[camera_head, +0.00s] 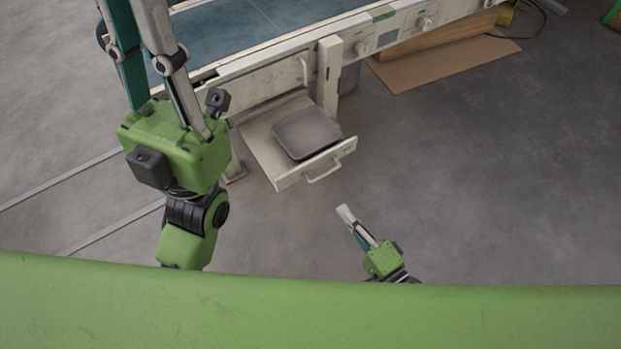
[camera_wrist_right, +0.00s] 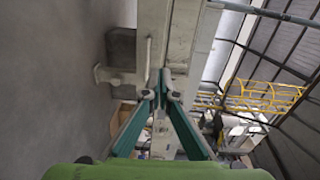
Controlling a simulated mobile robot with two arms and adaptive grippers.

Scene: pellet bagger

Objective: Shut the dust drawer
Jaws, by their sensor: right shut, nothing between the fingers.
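The dust drawer (camera_head: 290,180) stands pulled out from the pale machine frame in the head view. It has a pale front with a bar handle (camera_head: 325,170), and a dark grey tray (camera_head: 307,131) lies in it. My right gripper (camera_head: 345,210) is shut and empty, below and right of the drawer front, apart from it in the picture. In the right wrist view its fingertips (camera_wrist_right: 165,76) meet in front of pale machine parts; how near they are I cannot tell. My left gripper is large at the left in the head view; its fingers run past the top edge, so its tips are hidden.
The machine's blue-grey belt (camera_head: 235,25) and pale side rail with knobs (camera_head: 400,30) lie behind the drawer. A cardboard sheet (camera_head: 440,65) lies on the floor at the upper right. The grey floor (camera_head: 490,190) right of the drawer is clear.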

